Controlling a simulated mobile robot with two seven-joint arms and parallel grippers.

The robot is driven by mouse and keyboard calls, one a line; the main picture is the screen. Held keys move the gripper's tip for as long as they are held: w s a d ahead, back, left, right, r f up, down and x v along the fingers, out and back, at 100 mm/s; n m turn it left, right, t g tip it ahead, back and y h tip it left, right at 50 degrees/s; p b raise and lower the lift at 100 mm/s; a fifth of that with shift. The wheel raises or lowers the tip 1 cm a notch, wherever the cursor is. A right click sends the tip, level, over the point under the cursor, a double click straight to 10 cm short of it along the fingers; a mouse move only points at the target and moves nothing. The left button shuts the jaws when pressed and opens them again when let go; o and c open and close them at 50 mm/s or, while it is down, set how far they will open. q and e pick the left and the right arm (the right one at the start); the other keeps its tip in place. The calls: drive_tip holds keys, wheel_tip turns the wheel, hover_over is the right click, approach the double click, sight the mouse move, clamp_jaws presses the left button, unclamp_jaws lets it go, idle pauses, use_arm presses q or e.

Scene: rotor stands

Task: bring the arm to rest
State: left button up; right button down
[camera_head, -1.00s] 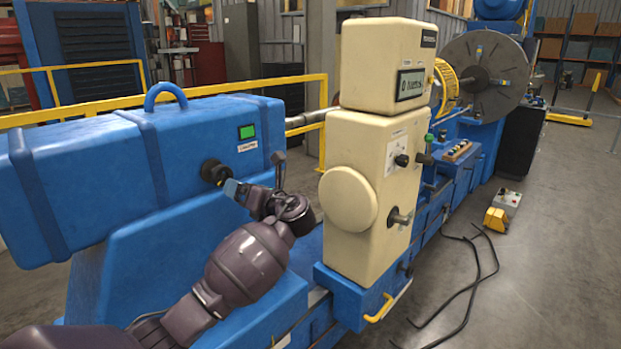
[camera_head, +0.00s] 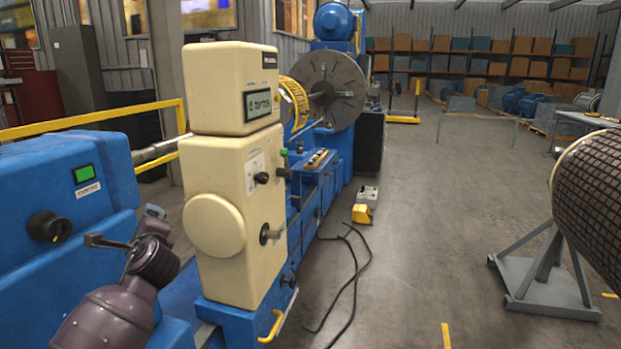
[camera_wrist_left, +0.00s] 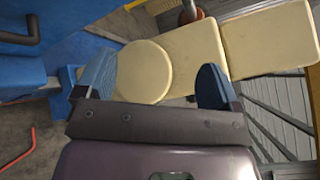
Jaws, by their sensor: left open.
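My left arm comes in from the lower left in the head view. Its left gripper (camera_head: 126,226) is open and empty, in front of the blue cabinet (camera_head: 112,180). It is to the right of the cabinet's black knob (camera_head: 46,227) and apart from it in the picture. In the left wrist view the two blue-padded fingers of the left gripper (camera_wrist_left: 153,82) are spread wide with nothing between them. The cream machine housing (camera_wrist_left: 185,55) lies behind them. My right gripper is in neither view.
The cream housing (camera_head: 232,155) stands close to the right of my gripper. A yellow rail (camera_head: 90,118) runs behind the cabinet. Black cables (camera_head: 355,275) lie on the floor. A dark rotor (camera_head: 597,200) rests on a grey stand (camera_head: 550,285) at right. The floor between is mostly clear.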

use_arm(q)
drive_tip(key=s+d+f+n+t+h, duration=0.1)
drive_tip(key=s+d+f+n+h, duration=0.4)
drive_tip(key=f, duration=0.4)
drive_tip(key=s+d+f+n+t+h, duration=0.1)
drive_tip(key=s+d+f+n+h, duration=0.45)
drive_tip(key=f, duration=0.25)
drive_tip(key=s+f+n+g, duration=0.2)
drive_tip(key=s+f+n, duration=0.1)
drive_tip(key=s+f, duration=0.6)
drive_tip(key=s+a+f+n+g+b, duration=0.1)
drive_tip(key=s+f+n+g, duration=0.1)
drive_tip(key=s+f, duration=0.8)
drive_tip(key=s+n, duration=0.1)
drive_tip(key=s, duration=0.6)
drive_tip(key=shift+s+a+f+g+y+b, duration=0.2)
drive_tip(key=shift+s+g+y+b, duration=0.1)
drive_tip(key=shift+s+g+y, duration=0.1)
drive_tip(key=shift+n, duration=0.25)
